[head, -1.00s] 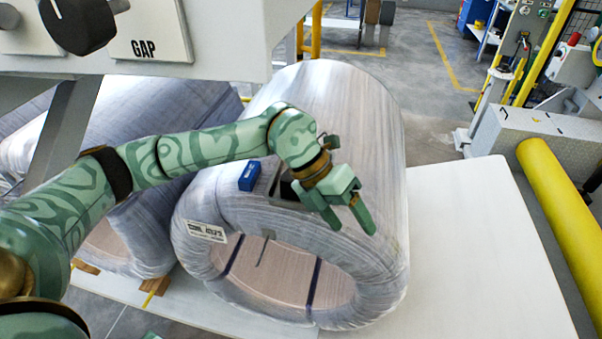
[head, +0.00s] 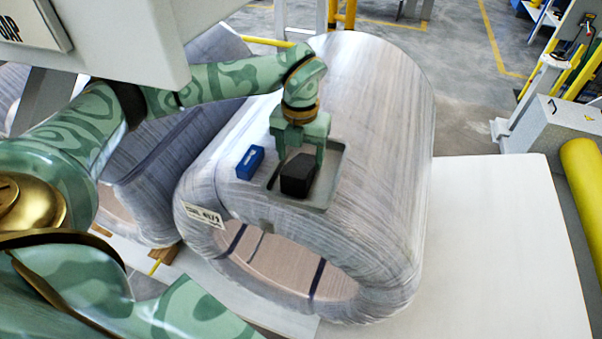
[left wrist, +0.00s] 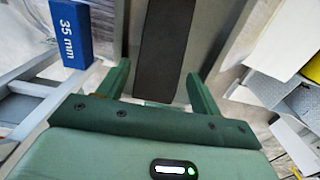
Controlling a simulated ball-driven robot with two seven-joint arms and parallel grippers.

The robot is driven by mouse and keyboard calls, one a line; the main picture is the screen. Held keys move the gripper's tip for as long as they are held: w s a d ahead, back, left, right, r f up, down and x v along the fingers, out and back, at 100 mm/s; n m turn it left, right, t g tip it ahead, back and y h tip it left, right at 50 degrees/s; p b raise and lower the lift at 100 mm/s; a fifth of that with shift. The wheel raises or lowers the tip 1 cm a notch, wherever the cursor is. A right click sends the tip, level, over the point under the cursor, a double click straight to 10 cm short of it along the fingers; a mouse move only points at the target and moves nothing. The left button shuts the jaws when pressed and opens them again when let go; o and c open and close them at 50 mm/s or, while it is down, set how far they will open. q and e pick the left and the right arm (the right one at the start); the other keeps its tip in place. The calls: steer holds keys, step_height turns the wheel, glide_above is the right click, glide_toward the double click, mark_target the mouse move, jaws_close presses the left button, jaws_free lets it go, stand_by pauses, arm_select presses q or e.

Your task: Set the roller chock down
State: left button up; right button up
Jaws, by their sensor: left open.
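The black roller chock (head: 298,176) rests in a shallow grey tray (head: 333,172) on top of the large wrapped coil (head: 385,130). My left gripper (head: 300,152) points down over the tray, just behind the chock, with its fingers spread. In the left wrist view the chock (left wrist: 158,50) lies between the two green fingers (left wrist: 157,85), with a visible gap on each side. The fingers partly hide the tray's back edge in the head view. My right gripper is not in view.
A blue block (head: 250,162) sits on the coil just left of the tray; it reads "35 mm" in the left wrist view (left wrist: 65,32). A second wrapped coil (head: 150,165) stands to the left. A grey machine panel (head: 110,45) overhangs at upper left. The white platform (head: 490,260) at right is clear.

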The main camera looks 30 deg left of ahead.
mark_target(300, 165)
arm_select(q)
step_height(300, 165, down, 4)
steer(key=shift+f+b, duration=0.1)
steer(key=shift+b, duration=0.25)
steer(key=shift+s, duration=0.15)
steer(key=shift+c, duration=0.6)
steer(key=shift+r, duration=0.2)
steer(key=c, duration=1)
